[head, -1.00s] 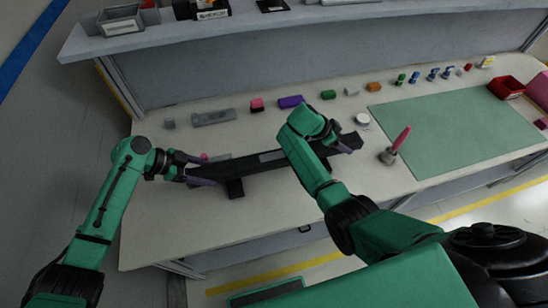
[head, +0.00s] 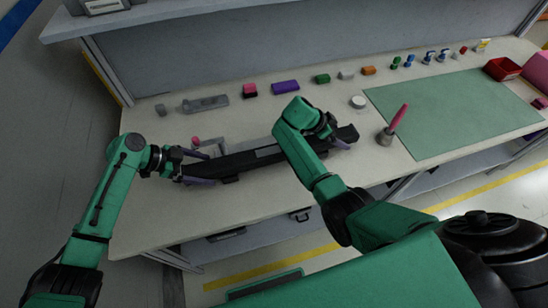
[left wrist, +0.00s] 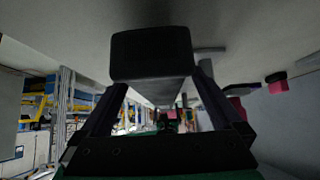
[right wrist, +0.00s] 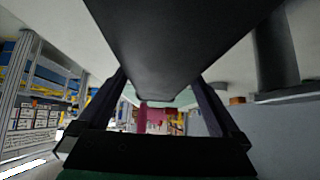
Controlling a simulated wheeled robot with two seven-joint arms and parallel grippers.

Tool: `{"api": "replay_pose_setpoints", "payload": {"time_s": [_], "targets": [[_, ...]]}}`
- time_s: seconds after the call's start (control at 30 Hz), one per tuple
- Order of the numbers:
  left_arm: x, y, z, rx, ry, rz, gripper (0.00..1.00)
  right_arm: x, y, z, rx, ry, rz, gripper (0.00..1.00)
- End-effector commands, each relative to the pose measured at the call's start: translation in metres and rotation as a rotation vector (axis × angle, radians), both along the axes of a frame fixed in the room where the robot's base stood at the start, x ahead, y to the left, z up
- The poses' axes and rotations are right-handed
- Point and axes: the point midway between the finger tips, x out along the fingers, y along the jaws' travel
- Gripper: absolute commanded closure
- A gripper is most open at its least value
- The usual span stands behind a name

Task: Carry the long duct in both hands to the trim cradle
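The long black duct (head: 250,158) spans between both my grippers above the near-left part of the bench. My left gripper (head: 190,168) has its fingers on either side of the duct's left end; the left wrist view shows that blunt end (left wrist: 152,55) between the fingers. My right gripper (head: 335,138) holds near the duct's right end, partly hidden by its own arm; the duct also crosses the right wrist view (right wrist: 180,40). A pale grey bracket-like frame (head: 211,145) stands just behind the duct, partly covered by it. I cannot tell if it is the trim cradle.
A green mat (head: 455,110) covers the bench's right side. A grey holder with a pink-handled tool (head: 388,136) and a white round piece (head: 358,101) stand right of the duct. Small coloured parts and a grey tray (head: 205,103) line the back. Bench left front is clear.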

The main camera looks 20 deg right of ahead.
Motion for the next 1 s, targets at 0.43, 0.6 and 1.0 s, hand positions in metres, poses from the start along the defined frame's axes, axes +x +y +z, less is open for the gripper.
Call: {"api": "replay_pose_setpoints", "payload": {"time_s": [0.43, 0.6, 1.0], "targets": [[0.002, 0.039, 0.037, 0.004, -0.003, 0.003, 0.00, 0.000, 0.000, 0.000, -0.001, 0.000, 0.000, 0.00], [0.002, 0.070, 0.068, 0.002, -0.001, 0.003, 0.00, 0.000, 0.000, 0.000, -0.001, 0.000, 0.000, 0.00], [0.001, 0.085, 0.084, 0.000, 0.001, 0.000, 0.00, 0.001, 0.028, 0.027, 0.003, -0.004, 0.003, 0.00]]}}
